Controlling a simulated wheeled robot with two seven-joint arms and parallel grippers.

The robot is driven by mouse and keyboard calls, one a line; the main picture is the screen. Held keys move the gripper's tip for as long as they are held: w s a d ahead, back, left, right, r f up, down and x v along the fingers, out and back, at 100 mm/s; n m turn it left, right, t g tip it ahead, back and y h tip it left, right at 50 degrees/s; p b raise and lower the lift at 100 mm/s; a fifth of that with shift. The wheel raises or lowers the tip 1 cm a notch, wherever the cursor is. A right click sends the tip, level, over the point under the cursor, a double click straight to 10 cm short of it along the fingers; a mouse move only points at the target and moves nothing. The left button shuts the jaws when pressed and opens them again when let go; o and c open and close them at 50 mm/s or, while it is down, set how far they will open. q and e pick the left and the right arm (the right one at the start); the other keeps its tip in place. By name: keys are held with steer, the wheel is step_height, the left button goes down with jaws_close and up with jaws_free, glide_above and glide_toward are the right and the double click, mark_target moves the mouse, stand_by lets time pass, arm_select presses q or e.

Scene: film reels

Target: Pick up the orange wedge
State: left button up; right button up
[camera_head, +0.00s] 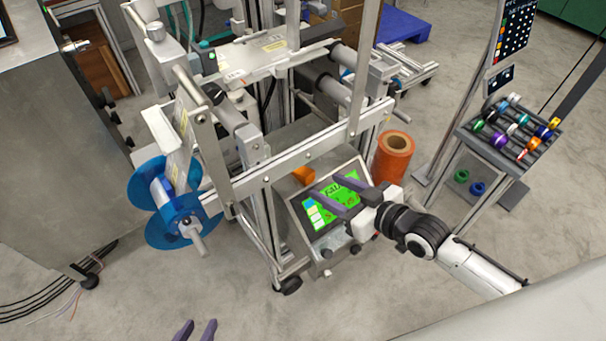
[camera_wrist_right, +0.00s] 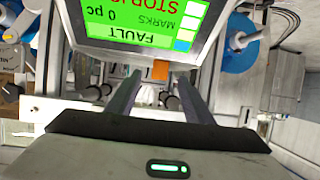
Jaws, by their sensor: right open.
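The orange wedge (camera_head: 303,174) is a small block on the machine, just behind the upper edge of the display panel (camera_head: 313,213). In the right wrist view the wedge (camera_wrist_right: 160,70) shows between the fingertips, partly hidden by the panel's edge. My right gripper (camera_head: 325,186) is open and empty, with its fingers over the panel and pointing toward the wedge. I cannot tell the exact gap between fingertips and wedge. My left gripper (camera_head: 196,328) is at the bottom edge, fingers apart and empty, far from the wedge.
A metal bar (camera_head: 300,155) of the machine frame runs close behind the wedge. An orange roll (camera_head: 394,160) stands right of the panel. A blue reel (camera_head: 160,205) is at left. A rack of coloured spools (camera_head: 510,140) stands at right. The floor in front is clear.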

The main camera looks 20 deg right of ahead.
mark_target(311, 177)
steer(key=x, duration=0.6)
steer(key=b+x, duration=0.1)
steer(key=x, duration=0.1)
steer(key=shift+w+a+r, duration=0.1)
steer(key=shift+r, duration=0.2)
steer(key=c, duration=1.1)
